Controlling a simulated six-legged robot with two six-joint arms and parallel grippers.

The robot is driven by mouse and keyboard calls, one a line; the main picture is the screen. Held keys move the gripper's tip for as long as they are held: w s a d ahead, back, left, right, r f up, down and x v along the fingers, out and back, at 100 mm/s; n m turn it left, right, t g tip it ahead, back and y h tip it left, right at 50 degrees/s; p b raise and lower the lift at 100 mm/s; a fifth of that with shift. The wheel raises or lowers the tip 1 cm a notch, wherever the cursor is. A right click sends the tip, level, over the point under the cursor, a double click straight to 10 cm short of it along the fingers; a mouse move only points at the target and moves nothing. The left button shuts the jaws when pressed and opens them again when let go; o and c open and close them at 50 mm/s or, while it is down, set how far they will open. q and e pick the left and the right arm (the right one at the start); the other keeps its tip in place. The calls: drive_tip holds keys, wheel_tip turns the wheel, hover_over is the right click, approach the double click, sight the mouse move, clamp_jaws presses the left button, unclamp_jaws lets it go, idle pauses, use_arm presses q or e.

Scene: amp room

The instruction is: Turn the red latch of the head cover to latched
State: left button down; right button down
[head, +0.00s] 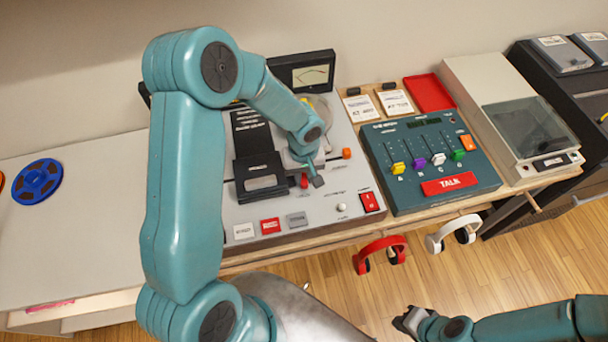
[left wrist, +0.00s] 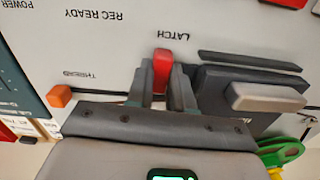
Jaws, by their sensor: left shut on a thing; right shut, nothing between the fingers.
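The red latch (head: 304,181) is a small red lever on the light grey tape machine (head: 345,190), just right of the black head cover (head: 260,177). In the left wrist view the latch (left wrist: 162,66) stands between the two fingers, below the printed word LATCH. My left gripper (head: 314,180) is shut on it; the fingers (left wrist: 161,85) hide its lower part. The dark cover with its grey bar (left wrist: 265,97) shows beside the fingers. My right gripper (head: 409,322) is shut and empty at the lower right, over the floor, away from the machine.
An orange knob (head: 347,153) sits right of my left gripper. A mixer panel with coloured faders (head: 430,160) stands to the right. Red headphones (head: 380,250) and white headphones (head: 452,232) hang at the desk front. A blue reel (head: 37,181) lies on the clear left desk.

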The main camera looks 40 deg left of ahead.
use_arm(q)
drive_tip(key=m+b, duration=0.2)
drive_tip(key=m, duration=0.2)
drive_tip(key=shift+s+a, duration=0.1)
drive_tip(key=shift+a, duration=0.05)
drive_tip(key=m+b, duration=0.1)
drive_tip(key=m, duration=0.1)
drive_tip(key=shift+a+m, duration=0.15)
drive_tip(key=shift+m, duration=0.25)
drive_tip(key=m+b, duration=0.1)
drive_tip(key=m, duration=0.1)
drive_tip(key=shift+a+m, duration=0.15)
drive_tip(key=shift+m, duration=0.25)
drive_tip(key=m, duration=0.3)
drive_tip(key=shift+a+r+m, duration=0.1)
drive_tip(key=shift+a+m, duration=0.1)
drive_tip(key=shift+m, duration=0.1)
drive_tip(key=shift+a+m, duration=0.15)
drive_tip(key=shift+m, duration=1.65)
drive_tip(key=c, duration=1)
unclamp_jaws()
